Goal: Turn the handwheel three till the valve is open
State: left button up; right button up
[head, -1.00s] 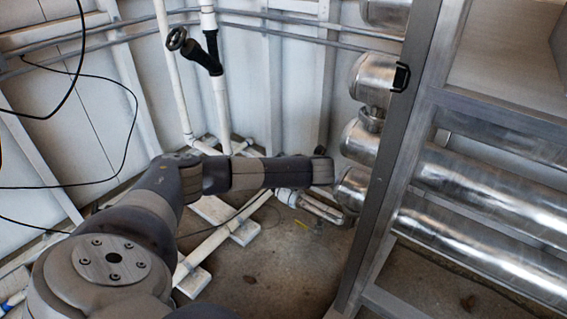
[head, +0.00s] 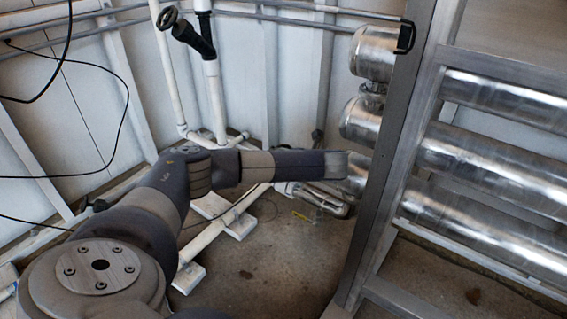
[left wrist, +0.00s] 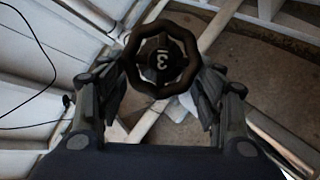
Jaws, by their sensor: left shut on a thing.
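In the left wrist view, a dark round handwheel (left wrist: 133,62) with a number 3 on its hub sits between the fingers of my left gripper (left wrist: 162,78). The 3 appears upside down. The fingers lie on both sides of the rim, and the gripper is shut on the wheel. The valve body behind the wheel is mostly hidden. In the head view my left arm reaches to the right, and its gripper and this wheel do not show. My right gripper is in neither view.
Large metal cylinders (head: 485,160) in a grey frame (head: 397,150) stand at the right, close to my arm. A black cable (head: 118,140) hangs at left.

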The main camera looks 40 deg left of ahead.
pick_arm(q)
jog(key=o, duration=1)
jog(key=shift+o, duration=0.2)
